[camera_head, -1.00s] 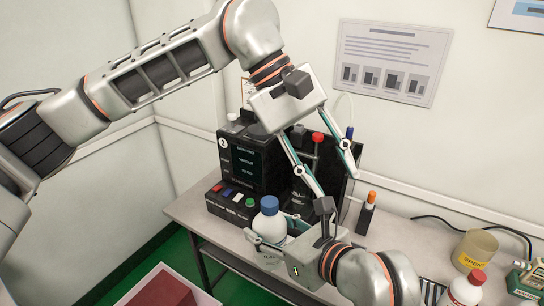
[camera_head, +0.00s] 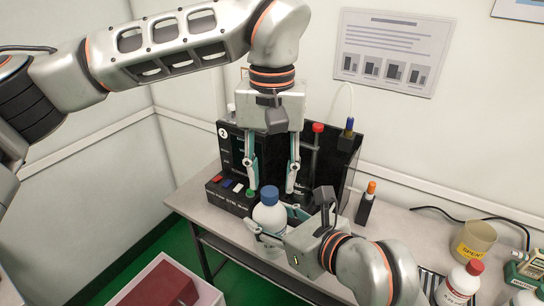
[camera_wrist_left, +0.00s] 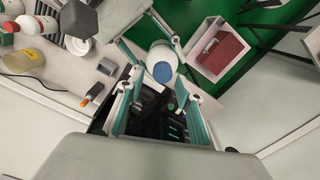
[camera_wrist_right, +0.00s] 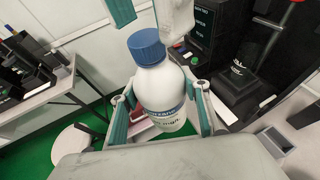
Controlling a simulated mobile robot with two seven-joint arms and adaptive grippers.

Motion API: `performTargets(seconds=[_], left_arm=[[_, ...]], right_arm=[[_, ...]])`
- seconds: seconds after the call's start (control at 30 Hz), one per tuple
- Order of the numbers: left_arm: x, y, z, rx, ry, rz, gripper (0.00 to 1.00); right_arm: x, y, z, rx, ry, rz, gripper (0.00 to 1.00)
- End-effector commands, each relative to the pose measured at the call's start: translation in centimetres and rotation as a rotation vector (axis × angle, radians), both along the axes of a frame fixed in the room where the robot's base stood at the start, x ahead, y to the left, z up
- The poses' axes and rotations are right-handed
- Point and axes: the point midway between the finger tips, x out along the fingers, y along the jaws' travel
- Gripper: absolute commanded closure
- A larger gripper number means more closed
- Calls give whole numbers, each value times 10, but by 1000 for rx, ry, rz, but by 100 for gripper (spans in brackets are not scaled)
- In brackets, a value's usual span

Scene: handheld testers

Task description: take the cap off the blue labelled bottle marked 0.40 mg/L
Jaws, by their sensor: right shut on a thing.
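The white bottle (camera_head: 268,219) has a blue cap (camera_head: 269,194) that is on it. In the right wrist view the bottle (camera_wrist_right: 160,95) shows a label with a blue band; its number is too small to read. My right gripper (camera_head: 272,233) is shut around the bottle's body and holds it about upright at the bench's front edge. My left gripper (camera_head: 271,188) points down, open and empty, just above and behind the cap. In the left wrist view the cap (camera_wrist_left: 163,72) lies between and slightly beyond its fingertips.
A black tester (camera_head: 240,160) with coloured buttons stands behind the bottle. An orange-topped pen-like item in a black holder (camera_head: 366,205) stands to the right. A yellow-labelled beaker (camera_head: 474,240) and a red-capped bottle (camera_head: 460,284) are further right. A red-filled bin (camera_head: 205,292) is below left.

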Motion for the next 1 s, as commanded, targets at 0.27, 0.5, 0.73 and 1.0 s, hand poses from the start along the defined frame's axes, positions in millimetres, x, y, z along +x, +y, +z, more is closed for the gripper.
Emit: performTargets(seconds=[0.27,0.5,0.73,1.0], left_arm=[[0,0,-20,-1,0,0,64],[0,0,-21,-1,-1,0,64],[-1,-1,-21,-2,0,-2,100],[-1,-2,-20,-4,1,127,100]], right_arm=[[0,0,2,1,-4,-1,100],[0,0,2,1,-4,-1,100],[0,1,2,2,-3,1,100],[-1,2,2,3,-3,5,100]])
